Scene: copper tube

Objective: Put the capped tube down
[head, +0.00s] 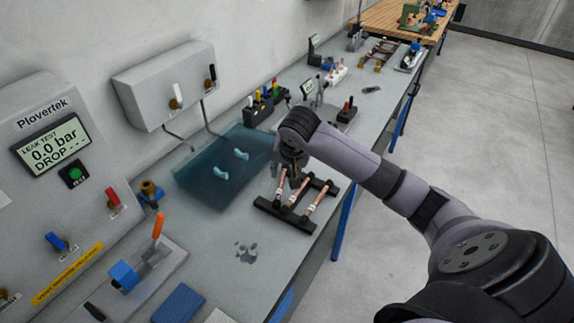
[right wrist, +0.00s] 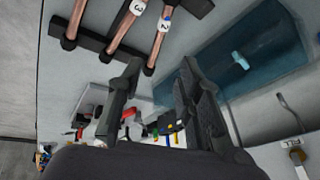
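Several copper tubes lie across a black rack (head: 285,217) on the bench, below my right gripper. In the right wrist view one tube (right wrist: 161,40) has a white label "2" and a small blue spot near it. Another tube (right wrist: 123,27) is labelled "3", and a plain tube (right wrist: 77,17) lies farther left. I cannot tell which tube is capped. My right gripper (head: 288,182) is above the rack's far left end. In the wrist view its fingers (right wrist: 160,75) are apart, with nothing visibly held between them. My left gripper is out of view.
A leak tester (head: 62,190) and a lever fixture (head: 140,268) stand at the near left. A black holder (head: 262,108) and small devices stand farther along the bench.

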